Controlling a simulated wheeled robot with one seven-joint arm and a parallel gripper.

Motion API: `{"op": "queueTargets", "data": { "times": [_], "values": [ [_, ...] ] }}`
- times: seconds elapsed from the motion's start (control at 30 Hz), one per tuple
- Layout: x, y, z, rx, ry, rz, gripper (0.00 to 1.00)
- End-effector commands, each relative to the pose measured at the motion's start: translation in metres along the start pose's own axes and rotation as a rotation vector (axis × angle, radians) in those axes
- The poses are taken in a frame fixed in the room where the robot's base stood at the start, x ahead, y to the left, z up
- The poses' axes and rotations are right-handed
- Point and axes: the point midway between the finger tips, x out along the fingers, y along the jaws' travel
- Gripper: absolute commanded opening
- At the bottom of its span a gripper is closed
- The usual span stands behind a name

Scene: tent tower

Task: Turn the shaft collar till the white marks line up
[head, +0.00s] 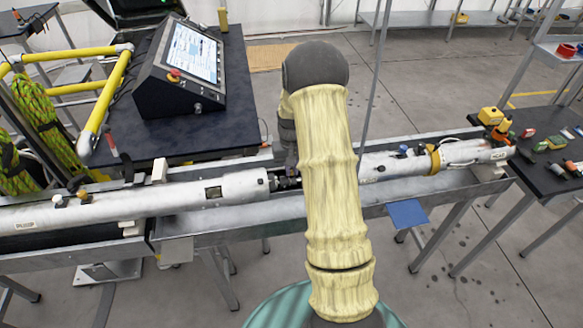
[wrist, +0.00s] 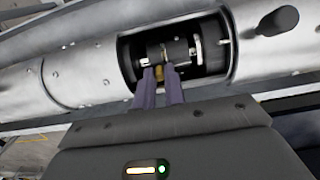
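The shaft collar (wrist: 170,54) is a dark ring on the shaft inside a window cut in the silver tube in the wrist view. Pale marks or bright ends show on its left and right, and a white mark (wrist: 222,41) stands at the window's right. I cannot tell whether the marks line up. My gripper (wrist: 159,74) reaches into the window with its two fingers a little apart at the collar's front. A small brass-coloured piece shows between the tips; a firm grip on it is not clear. In the head view, my arm covers part of the window.
The long silver tube (head: 110,208) lies on a metal trough bench. A dark lever (wrist: 277,21) sticks out right of the window. A control console (head: 182,62) stands behind on a dark table. A side table (head: 545,150) with tools is at right.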

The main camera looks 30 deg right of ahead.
Motion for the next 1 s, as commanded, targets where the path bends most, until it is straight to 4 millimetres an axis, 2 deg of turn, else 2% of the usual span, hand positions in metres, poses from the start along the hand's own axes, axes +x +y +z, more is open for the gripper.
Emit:
{"op": "queueTargets", "data": {
  "times": [0.47, 1.0],
  "values": [
    [0.002, 0.000, 0.004, 0.000, 0.071, 0.000, 0.00],
    [0.009, 0.000, 0.021, 0.000, 0.359, -0.001, 0.00]
  ]
}}
